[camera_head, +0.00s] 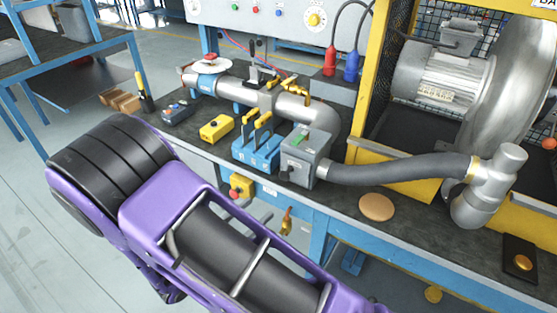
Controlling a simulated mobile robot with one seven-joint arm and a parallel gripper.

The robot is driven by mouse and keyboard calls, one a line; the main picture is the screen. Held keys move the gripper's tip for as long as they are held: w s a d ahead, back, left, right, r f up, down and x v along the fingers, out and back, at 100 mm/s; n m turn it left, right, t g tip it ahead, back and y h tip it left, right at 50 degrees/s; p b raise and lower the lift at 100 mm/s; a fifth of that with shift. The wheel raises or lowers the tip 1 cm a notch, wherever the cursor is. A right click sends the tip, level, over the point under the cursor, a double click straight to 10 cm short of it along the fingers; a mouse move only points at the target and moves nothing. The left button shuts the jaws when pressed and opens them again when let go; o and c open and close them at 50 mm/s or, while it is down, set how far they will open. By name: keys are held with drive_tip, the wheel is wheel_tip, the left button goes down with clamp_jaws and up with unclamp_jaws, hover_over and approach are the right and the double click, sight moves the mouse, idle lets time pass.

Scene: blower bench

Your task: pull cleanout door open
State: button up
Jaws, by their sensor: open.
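I cannot tell for certain which part is the cleanout door. A grey box (308,160) stands at the bench's front edge in the duct line, with a small green part (298,139) on its upper face. A grey elbow pipe (305,106) enters it from behind, and a dark flexible hose (400,168) leaves it to the right. The hose ends at a silver pipe fitting (492,178). I see no open door on these parts. My purple and black arm fills the lower left, in front of the bench. My gripper is not visible.
A round tan disc (377,207) lies on the bench. A yellow-framed blower (440,78) stands behind.

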sight(283, 177)
drive_tip(key=w+d+n, duration=0.1)
drive_tip(key=w+d, duration=0.1)
drive_tip(key=w, duration=0.2)
drive_tip(key=w+d+f+n+t+y, duration=0.1)
drive_tip(key=w+d, duration=0.2)
drive_tip(key=w, duration=0.2)
drive_tip(key=w+d+f+n, duration=0.1)
drive_tip(key=w+d, duration=0.2)
drive_tip(key=w, duration=0.2)
drive_tip(key=shift+w+n+t+y, duration=0.1)
drive_tip(key=shift+n+t+y, duration=0.3)
clamp_jaws()
idle(1.0)
